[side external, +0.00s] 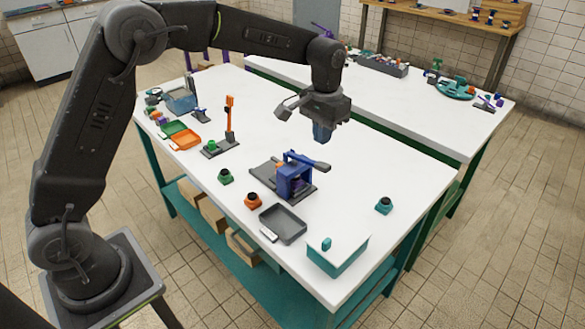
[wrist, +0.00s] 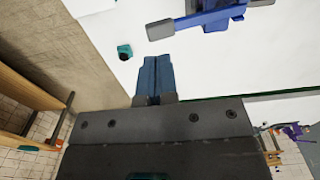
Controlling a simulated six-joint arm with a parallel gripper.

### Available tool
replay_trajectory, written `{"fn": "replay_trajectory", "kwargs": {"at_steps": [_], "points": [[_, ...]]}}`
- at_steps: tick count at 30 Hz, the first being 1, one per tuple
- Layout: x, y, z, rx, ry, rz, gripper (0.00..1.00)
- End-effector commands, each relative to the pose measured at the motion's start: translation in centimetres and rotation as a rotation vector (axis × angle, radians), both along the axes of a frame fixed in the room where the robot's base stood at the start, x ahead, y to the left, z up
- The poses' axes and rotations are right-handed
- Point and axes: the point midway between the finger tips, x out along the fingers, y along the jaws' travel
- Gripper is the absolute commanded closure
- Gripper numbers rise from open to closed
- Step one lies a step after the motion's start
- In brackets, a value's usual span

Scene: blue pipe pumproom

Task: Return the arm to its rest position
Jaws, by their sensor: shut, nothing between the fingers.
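My gripper (side external: 323,133) hangs above the far side of the near white table, pointing down, with its blue fingers together and nothing between them. In the wrist view the closed blue fingers (wrist: 156,78) show over the white tabletop. In the side view a blue press-like fixture (side external: 295,178) with a grey-ended lever stands on a dark base on the table, in front of and below my gripper. It also shows at the top of the wrist view (wrist: 210,17). My gripper is apart from it.
A grey tray (side external: 283,224), a teal box (side external: 337,255), a teal knob piece (side external: 384,206), green (side external: 226,177) and orange (side external: 253,201) pieces stand on the near table. An upright orange lever (side external: 230,117) stands left. A second white table (side external: 430,110) with parts lies behind. The near table's right side is mostly clear.

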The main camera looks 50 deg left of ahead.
Motion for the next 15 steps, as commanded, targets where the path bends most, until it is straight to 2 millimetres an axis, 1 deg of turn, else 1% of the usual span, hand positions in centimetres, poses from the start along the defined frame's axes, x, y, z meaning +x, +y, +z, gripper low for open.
{"fn": "replay_trajectory", "kwargs": {"at_steps": [1, 2, 5, 6, 8, 9, 11, 12, 14, 15], "points": [[-0.8, 0.2, 1.3, -0.002, -0.020, 0.001, 1.00], [-1.4, 0.4, 2.1, -0.002, -0.031, 0.001, 1.00], [-4.0, 0.9, 4.9, -0.005, -0.079, 0.001, 1.00], [-5.3, 1.2, 5.9, -0.006, -0.100, 0.001, 1.00], [-7.3, 1.5, 7.3, -0.007, -0.131, 0.001, 1.00], [-8.7, 1.8, 8.1, -0.008, -0.152, 0.001, 1.00], [-10.7, 2.1, 9.2, -0.009, -0.184, 0.001, 1.00], [-12.2, 2.3, 9.8, -0.009, -0.204, 0.002, 1.00], [-14.3, 2.6, 10.5, -0.009, -0.236, 0.002, 1.00], [-15.8, 2.8, 10.8, -0.009, -0.256, 0.001, 1.00]]}}
